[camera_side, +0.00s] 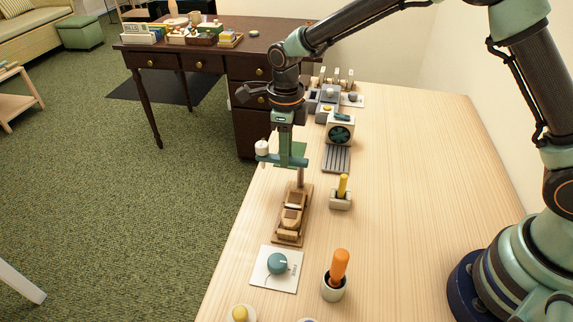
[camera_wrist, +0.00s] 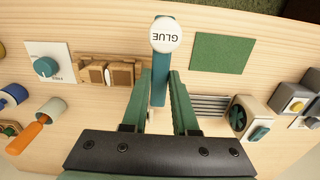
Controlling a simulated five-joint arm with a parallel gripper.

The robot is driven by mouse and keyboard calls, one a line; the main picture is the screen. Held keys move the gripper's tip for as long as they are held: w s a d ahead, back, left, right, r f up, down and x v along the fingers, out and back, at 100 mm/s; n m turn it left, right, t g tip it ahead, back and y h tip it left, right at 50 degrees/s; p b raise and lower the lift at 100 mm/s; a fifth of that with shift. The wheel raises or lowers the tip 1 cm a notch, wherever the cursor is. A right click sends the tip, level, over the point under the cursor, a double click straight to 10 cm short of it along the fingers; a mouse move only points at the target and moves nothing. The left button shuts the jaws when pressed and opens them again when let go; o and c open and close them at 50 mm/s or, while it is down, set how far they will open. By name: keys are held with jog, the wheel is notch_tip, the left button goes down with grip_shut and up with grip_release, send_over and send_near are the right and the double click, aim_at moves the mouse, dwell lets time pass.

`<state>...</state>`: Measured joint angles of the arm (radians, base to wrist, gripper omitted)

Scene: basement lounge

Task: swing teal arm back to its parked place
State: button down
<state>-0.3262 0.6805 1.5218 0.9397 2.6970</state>
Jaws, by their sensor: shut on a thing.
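The teal arm (camera_side: 272,158) is a slim bar with a white round head marked GLUE (camera_side: 262,147) at its left end. In the side view it sits on an upright post (camera_side: 301,177) at the far end of a wooden base (camera_side: 290,222). In the wrist view the bar (camera_wrist: 160,75) runs away from me, with the head (camera_wrist: 165,35) at its far end. My gripper (camera_side: 287,160) reaches down from above and is shut on the bar; its fingers (camera_wrist: 162,95) lie on both sides of it. A green pad (camera_wrist: 222,53) lies beside the bar; the head is clear of it.
A white card with a teal knob (camera_side: 277,264), an orange-handled tool in a cup (camera_side: 338,270) and a yellow-handled piece (camera_side: 342,190) stand nearby. A grey ribbed plate (camera_side: 336,159) and a fan box (camera_side: 340,130) stand behind. The table's right side (camera_side: 420,190) is mostly clear.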

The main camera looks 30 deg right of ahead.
jog(key=c, duration=0.7)
grip_release()
jog(key=shift+r, duration=0.1)
notch_tip(320, 180, up, 12)
